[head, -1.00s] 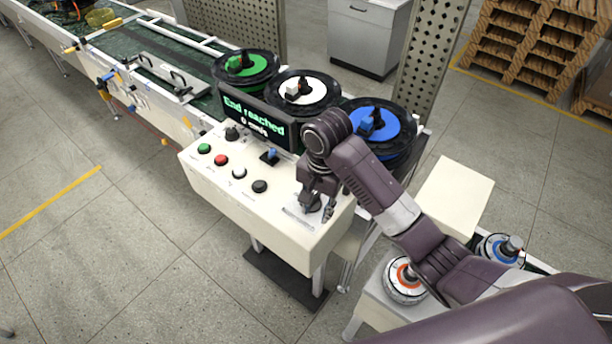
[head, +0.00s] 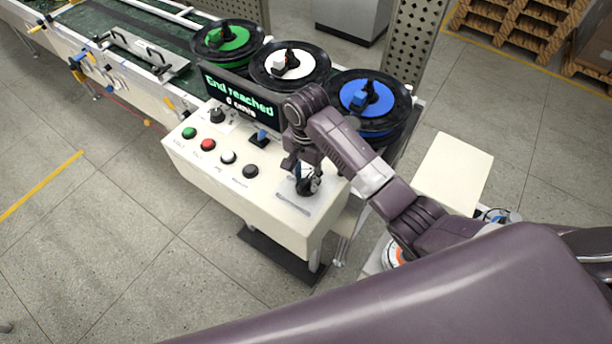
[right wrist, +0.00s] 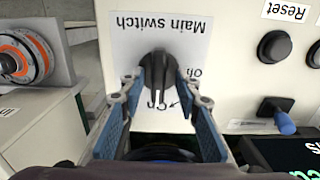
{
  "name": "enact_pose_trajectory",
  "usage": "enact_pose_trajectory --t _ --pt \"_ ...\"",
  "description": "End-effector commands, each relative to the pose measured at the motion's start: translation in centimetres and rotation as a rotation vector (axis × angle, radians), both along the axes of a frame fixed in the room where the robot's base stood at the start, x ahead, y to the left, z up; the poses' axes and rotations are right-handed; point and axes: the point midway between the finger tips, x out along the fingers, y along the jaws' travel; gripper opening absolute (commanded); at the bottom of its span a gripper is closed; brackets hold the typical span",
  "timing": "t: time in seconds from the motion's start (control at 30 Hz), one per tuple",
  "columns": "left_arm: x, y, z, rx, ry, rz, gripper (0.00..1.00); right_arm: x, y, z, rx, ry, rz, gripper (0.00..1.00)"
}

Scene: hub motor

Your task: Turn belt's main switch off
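The belt's main switch is a black rotary knob (right wrist: 158,75) on a white plate labelled "Main switch", upside down in the right wrist view. Its grip bar points down in that view, toward one of two small position labels. My right gripper (right wrist: 159,88) is open, with one blue-padded finger on each side of the knob. Small gaps seem to remain, though contact is hard to judge. In the head view the right gripper (head: 305,180) is over the right end of the cream control panel (head: 260,205) and partly hides the knob. My left gripper is not in view.
The panel also carries green, red, white and black buttons, another knob and a blue-tipped lever (right wrist: 283,118). A display (head: 240,100) behind them reads "End reached". Reels, including a blue one (head: 368,97), stand behind my arm. An orange-ringed dial part (right wrist: 22,58) sits beside the panel.

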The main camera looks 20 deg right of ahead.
Motion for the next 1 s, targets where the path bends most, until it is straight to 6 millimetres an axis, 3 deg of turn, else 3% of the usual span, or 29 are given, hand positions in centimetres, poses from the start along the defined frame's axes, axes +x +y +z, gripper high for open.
enact_pose_trajectory --t 0.1,0.23,0.4,0.5,1.0 --pt "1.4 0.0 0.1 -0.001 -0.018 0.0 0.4 0.0 0.0 -0.1 0.0 0.0 0.001 0.3" --pt "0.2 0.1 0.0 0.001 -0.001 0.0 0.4 0.0 0.0 -0.1 0.0 0.0 0.001 0.29" --pt "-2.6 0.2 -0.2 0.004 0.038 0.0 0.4 0.0 0.0 -0.1 0.0 0.0 0.001 0.11" --pt "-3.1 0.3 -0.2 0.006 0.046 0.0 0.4 0.0 0.0 -0.1 0.0 0.0 0.001 0.0" --pt "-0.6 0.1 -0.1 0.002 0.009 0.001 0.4 0.0 0.0 0.0 0.0 -0.001 0.083 0.0"
